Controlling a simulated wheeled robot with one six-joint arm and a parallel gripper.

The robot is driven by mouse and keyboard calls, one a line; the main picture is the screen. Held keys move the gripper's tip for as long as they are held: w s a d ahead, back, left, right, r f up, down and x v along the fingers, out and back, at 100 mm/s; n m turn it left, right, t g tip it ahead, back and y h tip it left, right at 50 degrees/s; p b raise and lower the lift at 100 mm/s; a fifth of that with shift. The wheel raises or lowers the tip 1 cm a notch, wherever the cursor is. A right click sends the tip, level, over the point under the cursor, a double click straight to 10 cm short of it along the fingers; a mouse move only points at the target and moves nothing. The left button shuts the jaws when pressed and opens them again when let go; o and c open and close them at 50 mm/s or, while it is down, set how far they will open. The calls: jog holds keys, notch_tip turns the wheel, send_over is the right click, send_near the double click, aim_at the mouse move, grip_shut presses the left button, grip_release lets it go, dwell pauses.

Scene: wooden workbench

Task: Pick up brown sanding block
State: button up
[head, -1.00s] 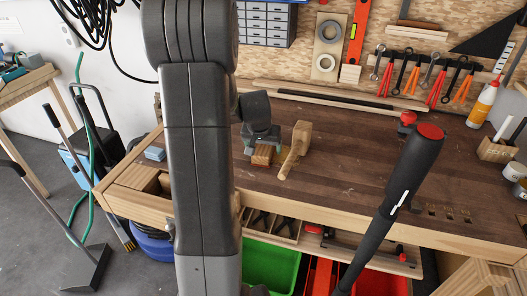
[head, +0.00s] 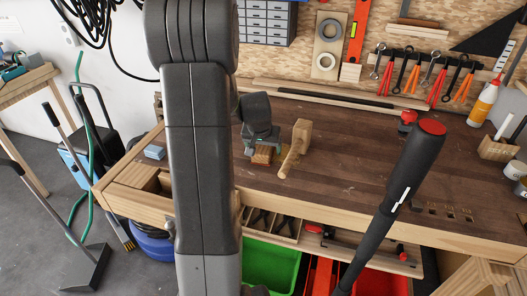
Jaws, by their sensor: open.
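The brown sanding block (head: 262,156) lies on the dark wooden workbench top (head: 345,175), left of a wooden mallet. My gripper (head: 263,149) is open and points down at the block from above and behind it. Its jaws are at the block's two sides, and its body hides the block's far part. I cannot tell whether the fingers touch the block.
A small blue block (head: 154,152) lies at the bench's left end. A long wooden strip (head: 330,98) lies along the back. The bench middle right is clear.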

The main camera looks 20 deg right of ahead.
jog(key=c, duration=1.1)
jog(key=shift+r, duration=0.1)
